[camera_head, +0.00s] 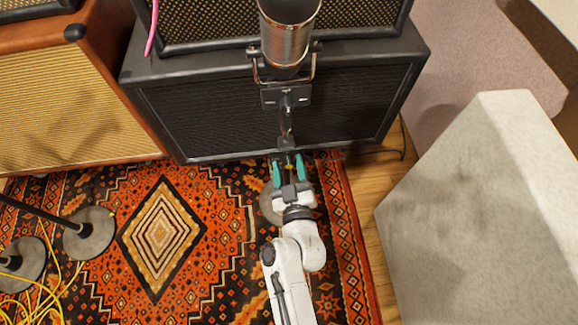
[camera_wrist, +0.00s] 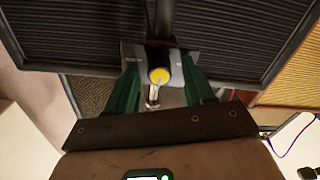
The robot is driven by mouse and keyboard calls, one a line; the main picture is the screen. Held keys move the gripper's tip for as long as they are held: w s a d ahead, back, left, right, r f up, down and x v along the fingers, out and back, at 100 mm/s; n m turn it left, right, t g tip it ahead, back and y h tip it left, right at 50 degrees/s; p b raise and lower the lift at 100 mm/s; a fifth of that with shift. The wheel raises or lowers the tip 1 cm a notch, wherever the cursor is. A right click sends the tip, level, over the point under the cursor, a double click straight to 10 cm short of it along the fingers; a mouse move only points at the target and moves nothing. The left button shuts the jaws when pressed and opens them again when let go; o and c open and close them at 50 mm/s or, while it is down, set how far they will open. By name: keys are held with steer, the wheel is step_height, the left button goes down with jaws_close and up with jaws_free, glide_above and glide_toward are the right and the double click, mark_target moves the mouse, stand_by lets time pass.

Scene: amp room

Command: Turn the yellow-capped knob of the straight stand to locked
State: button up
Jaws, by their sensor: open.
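The straight stand (camera_head: 286,130) rises in front of a black amp, with a round base (camera_head: 270,206) partly hidden under my arm. It carries a large copper-and-black microphone (camera_head: 287,40) at its top. The yellow-capped knob (camera_wrist: 159,76) shows in the wrist view, on a dark clamp block, with a small metal lever or pin (camera_wrist: 153,97) below it. In the head view the yellow cap (camera_head: 289,167) is a small spot between the fingertips. My gripper (camera_head: 287,165) is open, its green fingers on either side of the knob. I cannot tell whether they touch it.
Black amp cabinets (camera_head: 270,108) stand close behind the stand. A tan-fronted amp (camera_head: 70,105) is at left. Other stand bases (camera_head: 89,232) and yellow cables (camera_head: 35,295) lie at lower left. A pale grey block (camera_head: 485,220) stands at right. Patterned rug is open left of my arm.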

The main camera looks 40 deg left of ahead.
steer(key=shift+c, duration=0.4)
jaws_close()
steer(key=shift+m, duration=0.4)
steer(key=m, duration=0.3)
steer(key=shift+m, duration=0.4)
steer(key=m, duration=0.4)
steer(key=shift+w+d+f+m+b, duration=0.1)
steer(key=shift+m+b, duration=0.2)
steer(key=shift+b, duration=0.1)
steer(key=m, duration=0.4)
steer(key=shift+m, duration=0.3)
steer(key=m, duration=0.4)
steer(key=shift+f+b, duration=0.1)
steer(key=shift+b, duration=0.25)
steer(key=shift+m+t, duration=0.3)
steer(key=shift+m, duration=0.1)
